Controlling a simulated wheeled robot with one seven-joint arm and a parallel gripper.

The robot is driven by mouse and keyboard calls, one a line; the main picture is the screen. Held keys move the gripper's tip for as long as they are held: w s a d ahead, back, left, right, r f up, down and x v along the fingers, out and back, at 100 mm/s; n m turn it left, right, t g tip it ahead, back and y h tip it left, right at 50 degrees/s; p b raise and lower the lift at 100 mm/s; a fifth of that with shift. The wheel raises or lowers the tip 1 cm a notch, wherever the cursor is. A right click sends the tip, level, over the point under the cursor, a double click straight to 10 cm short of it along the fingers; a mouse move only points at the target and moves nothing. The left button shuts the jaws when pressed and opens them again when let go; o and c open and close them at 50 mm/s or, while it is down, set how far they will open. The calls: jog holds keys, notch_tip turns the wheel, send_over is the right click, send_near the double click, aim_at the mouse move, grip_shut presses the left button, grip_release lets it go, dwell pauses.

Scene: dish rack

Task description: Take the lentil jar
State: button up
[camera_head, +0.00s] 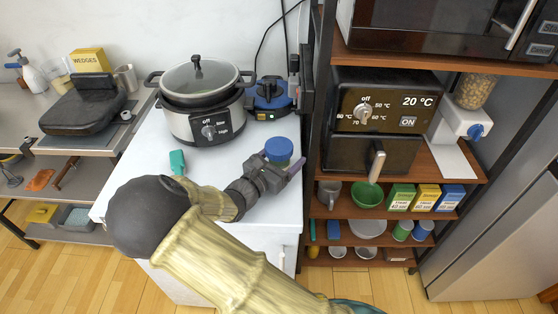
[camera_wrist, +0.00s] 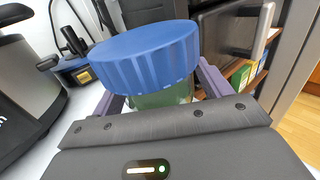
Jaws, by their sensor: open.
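The lentil jar has a blue screw lid (camera_head: 278,149) and stands on the white counter, at its right side. In the wrist view its blue lid (camera_wrist: 150,55) is large and close, with a greenish glass body (camera_wrist: 162,97) below it. My gripper (camera_head: 282,166) is at the jar, with its purple fingers open on either side of the jar body, below the lid. In the wrist view the fingers show to the left and right of the jar. The jar's lower part is hidden by my gripper, and I cannot tell whether either finger touches it.
A slow cooker (camera_head: 205,105) stands behind the jar, with a blue-and-black device (camera_head: 270,98) to its right. A teal object (camera_head: 177,161) lies left of my gripper. A shelf rack with an oven (camera_head: 380,115) stands close on the right.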

aim_at(284, 141)
jog(key=c, duration=1.3)
notch_tip(284, 141, up, 10)
jog(key=shift+r+p, duration=0.1)
jog(key=shift+p, duration=0.6)
